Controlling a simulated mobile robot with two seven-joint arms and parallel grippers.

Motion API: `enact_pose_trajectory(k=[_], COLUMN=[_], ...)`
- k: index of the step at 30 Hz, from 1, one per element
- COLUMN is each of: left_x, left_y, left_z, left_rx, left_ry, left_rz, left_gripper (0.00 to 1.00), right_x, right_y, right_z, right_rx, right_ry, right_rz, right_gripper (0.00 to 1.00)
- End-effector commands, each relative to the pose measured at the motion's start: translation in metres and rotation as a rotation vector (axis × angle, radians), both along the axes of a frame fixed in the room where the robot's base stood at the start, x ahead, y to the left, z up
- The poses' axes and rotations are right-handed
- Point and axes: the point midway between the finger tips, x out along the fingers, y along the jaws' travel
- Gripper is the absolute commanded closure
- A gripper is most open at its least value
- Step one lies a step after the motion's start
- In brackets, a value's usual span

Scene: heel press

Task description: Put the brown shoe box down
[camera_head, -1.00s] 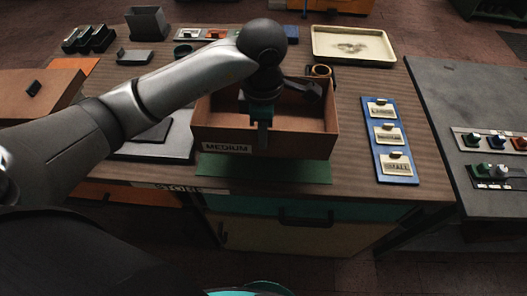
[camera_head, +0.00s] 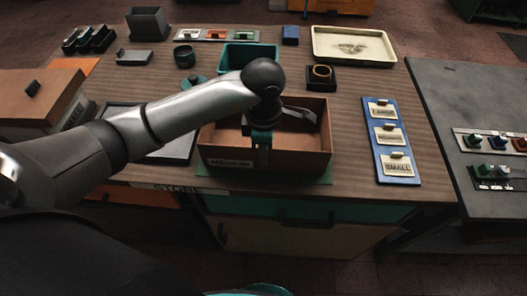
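The brown shoe box (camera_head: 300,163) is open-topped, with a "MEDIUM" label on its near wall. It stands level over the green mat (camera_head: 203,172) near the table's front edge, covering most of it. My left gripper (camera_head: 262,152) points down at the middle of the box's near wall, with a finger in front of that wall. The inner finger is hidden, so I cannot tell whether it grips the wall. My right gripper is not in view.
A teal bin (camera_head: 250,56) and a dark block with a tan ring (camera_head: 321,76) stand behind the box. A blue board (camera_head: 390,145) with size tags lies right, a cream tray (camera_head: 354,46) behind it. A closed brown box (camera_head: 40,95) is at left.

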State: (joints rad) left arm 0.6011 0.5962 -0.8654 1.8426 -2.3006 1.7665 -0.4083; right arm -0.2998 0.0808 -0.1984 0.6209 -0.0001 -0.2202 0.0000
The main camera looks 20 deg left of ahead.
Motion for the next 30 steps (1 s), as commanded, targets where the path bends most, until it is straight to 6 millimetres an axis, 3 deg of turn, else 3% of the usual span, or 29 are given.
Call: enact_pose_trajectory(k=[6,17,30], left_x=[0.0,0.0,0.001], left_y=[0.0,0.0,0.0], left_z=[0.0,0.006,0.095], left_rx=[0.0,0.0,-0.001], left_ry=[0.0,0.001,-0.005], left_rz=[0.001,0.001,0.0], left_gripper=[0.65,0.65,0.65], right_x=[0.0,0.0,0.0], right_y=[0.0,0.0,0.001], right_z=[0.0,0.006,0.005], right_rx=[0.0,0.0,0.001], right_ry=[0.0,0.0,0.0], right_rz=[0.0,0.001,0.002], right_gripper=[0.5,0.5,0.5])
